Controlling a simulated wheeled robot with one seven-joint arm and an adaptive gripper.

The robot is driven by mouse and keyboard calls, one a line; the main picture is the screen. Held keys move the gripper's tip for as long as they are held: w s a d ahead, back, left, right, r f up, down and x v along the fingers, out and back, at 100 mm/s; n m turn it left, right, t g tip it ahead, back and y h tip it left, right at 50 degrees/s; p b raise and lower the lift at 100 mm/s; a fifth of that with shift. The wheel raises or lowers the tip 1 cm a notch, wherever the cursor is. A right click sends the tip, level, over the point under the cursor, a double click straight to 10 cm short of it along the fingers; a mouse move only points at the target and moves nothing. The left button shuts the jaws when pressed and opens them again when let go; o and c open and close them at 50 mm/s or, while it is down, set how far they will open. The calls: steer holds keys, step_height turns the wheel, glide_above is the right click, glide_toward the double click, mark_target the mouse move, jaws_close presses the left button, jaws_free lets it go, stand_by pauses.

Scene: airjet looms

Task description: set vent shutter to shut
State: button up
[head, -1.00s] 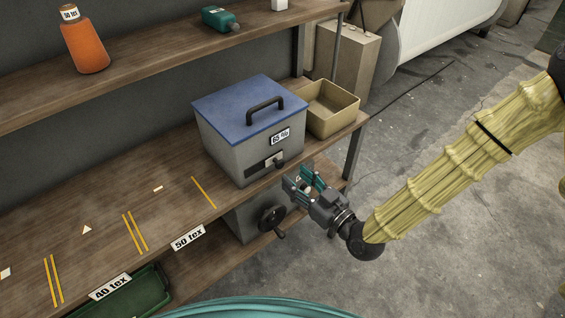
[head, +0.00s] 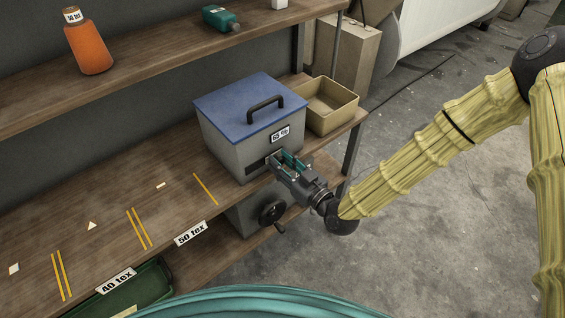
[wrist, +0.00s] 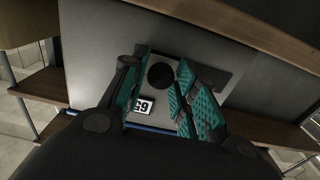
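The vent shutter is a small sliding plate with a round black knob on the front of the grey box (head: 222,146) with a blue lid. A dark stretch of the vent slot (head: 255,165) shows left of my gripper in the head view. My gripper (head: 283,162) is at the box front, open, its green-padded fingers either side of the knob. In the head view it hides the knob and most of the plate. Whether a finger touches the knob cannot be told.
A yellow open bin (head: 327,104) stands right of the box. A black handwheel (head: 271,213) sits below the shelf under my gripper. An orange bottle (head: 88,46) and a teal item (head: 220,18) are on the upper shelf. The floor at right is clear.

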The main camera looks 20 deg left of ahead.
mark_target(255, 166)
jaws_close()
steer(key=s+a, duration=0.1)
steer(key=s, duration=0.1)
steer(key=s+a+b, duration=0.2)
steer(key=s, duration=0.1)
steer(key=shift+s, duration=0.35)
steer(key=o, duration=0.6)
jaws_free()
steer(key=shift+s, duration=0.1)
steer(key=shift+d, duration=0.1)
steer(key=v, duration=1.2)
steer(key=shift+f, duration=0.1)
